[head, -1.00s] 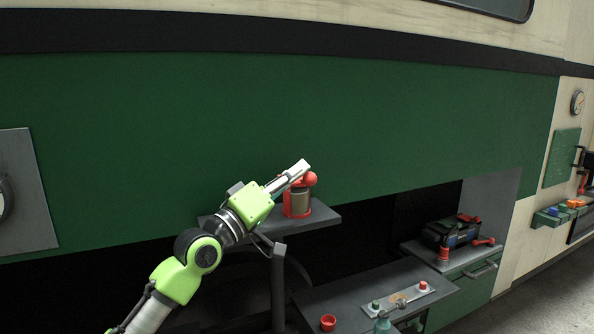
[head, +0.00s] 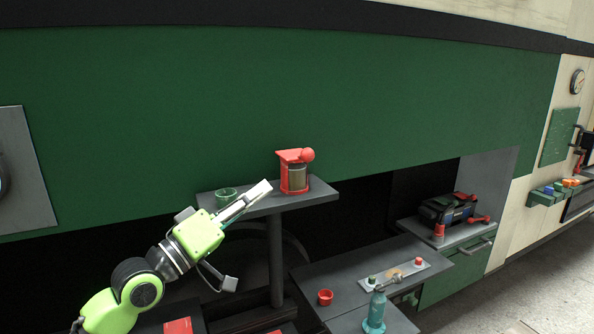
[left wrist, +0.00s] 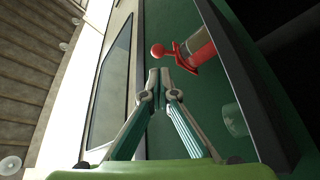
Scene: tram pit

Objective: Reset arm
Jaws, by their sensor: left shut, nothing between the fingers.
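My left gripper (head: 262,190) reaches up and to the right in front of the raised grey shelf in the head view. Its fingers are together with nothing between them. In the left wrist view its fingertips (left wrist: 159,72) meet. A red device with a ball knob (head: 293,172) stands upright on that shelf, apart from the fingers; it also shows in the left wrist view (left wrist: 188,52). A green cup (head: 226,195) sits on the shelf just behind my gripper, and appears at the right of the left wrist view (left wrist: 234,120). My right gripper is out of view.
The raised shelf (head: 325,191) stands on a post. Lower right, a grey table (head: 345,272) holds a red cup (head: 325,297) and a button panel (head: 405,271). A teal bottle (head: 375,312) stands in front. A dark toolbox (head: 447,208) sits farther right. The green wall (head: 150,110) rises behind.

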